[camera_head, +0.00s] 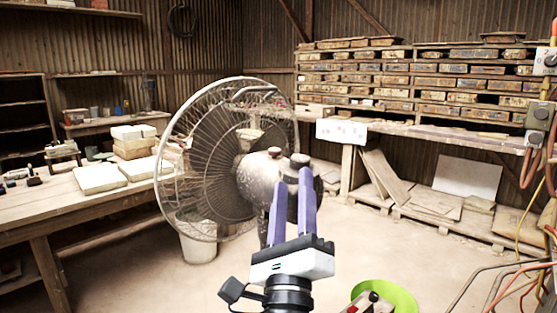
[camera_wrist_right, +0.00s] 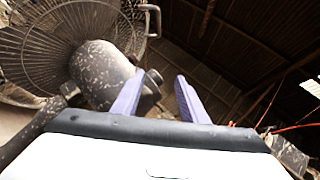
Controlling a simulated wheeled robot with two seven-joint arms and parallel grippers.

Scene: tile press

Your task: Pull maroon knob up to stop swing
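A standing fan (camera_head: 215,155) with a wire cage and a speckled, dusty motor housing stands in the middle of the head view. A dark brownish knob (camera_head: 299,160) sits on top of the housing; its maroon colour is hard to make out. A smaller knob (camera_head: 274,152) is left of it. My right gripper (camera_head: 293,172) has its purple fingers apart, with the tips at the housing near the knob. In the right wrist view, a dark knob (camera_wrist_right: 153,78) shows between the fingertips, closer to the left finger and partly behind it. Contact cannot be told. My left gripper is out of view.
A wooden workbench (camera_head: 100,200) with pale slabs stands at the left. A shelf of stacked tiles (camera_head: 420,80) lines the back right wall. Cables (camera_head: 530,270) hang at the right edge. A white bucket (camera_head: 198,245) stands below the fan. The floor right of the fan is mostly clear.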

